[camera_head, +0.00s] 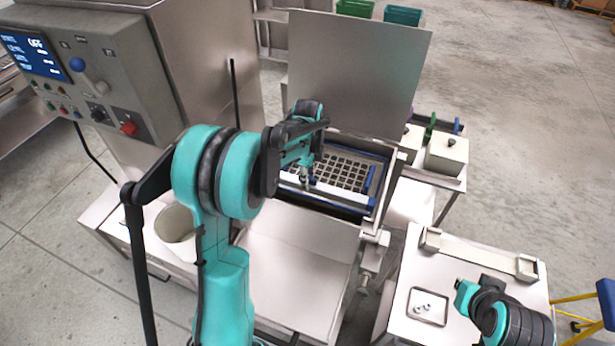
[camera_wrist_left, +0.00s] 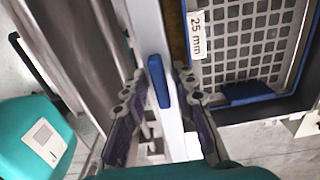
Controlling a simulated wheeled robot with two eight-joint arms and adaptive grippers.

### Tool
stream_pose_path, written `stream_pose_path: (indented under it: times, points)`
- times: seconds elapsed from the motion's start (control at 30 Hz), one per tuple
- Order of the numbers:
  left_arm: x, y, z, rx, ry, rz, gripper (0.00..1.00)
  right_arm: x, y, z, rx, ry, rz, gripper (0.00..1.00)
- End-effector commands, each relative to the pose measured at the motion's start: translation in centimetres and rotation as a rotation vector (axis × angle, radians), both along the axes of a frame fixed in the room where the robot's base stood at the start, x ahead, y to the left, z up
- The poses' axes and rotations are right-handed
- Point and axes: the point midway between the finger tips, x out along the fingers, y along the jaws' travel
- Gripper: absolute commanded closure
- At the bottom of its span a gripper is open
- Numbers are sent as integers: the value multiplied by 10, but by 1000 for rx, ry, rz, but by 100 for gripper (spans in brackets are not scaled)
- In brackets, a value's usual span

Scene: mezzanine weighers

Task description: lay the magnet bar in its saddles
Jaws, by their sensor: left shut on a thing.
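The magnet bar looks like a long pale bar (camera_head: 345,196) lying across the near part of the open steel housing, in front of a dark grid. In the left wrist view the pale bar (camera_wrist_left: 146,22) runs up the picture and has a blue grip piece (camera_wrist_left: 159,80) on it. My left gripper (camera_head: 304,183) is over the housing, shut on the magnet bar at this piece; its fingers (camera_wrist_left: 160,105) stand on both sides. Whether the bar's ends touch any saddle cannot be told. Two end blocks joined by a steel strip (camera_head: 478,251) stand on the right table, with nothing visible across them.
A raised steel lid (camera_head: 358,70) stands behind the housing. A framed grid (camera_wrist_left: 245,45) marked "25 mm" lies beside the bar. A control cabinet (camera_head: 85,75) stands left. The right table holds a small tray (camera_head: 428,318). My right arm covers part of this table.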

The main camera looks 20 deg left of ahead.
Motion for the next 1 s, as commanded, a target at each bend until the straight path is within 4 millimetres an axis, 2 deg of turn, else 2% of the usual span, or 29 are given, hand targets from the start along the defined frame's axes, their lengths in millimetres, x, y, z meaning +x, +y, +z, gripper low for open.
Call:
stream_pose_path:
  times: [1.0]
  points:
    - [0, 0, -64, 0, 0, 0, 100, 0, 0, -37, 0, 0, 0, 100]
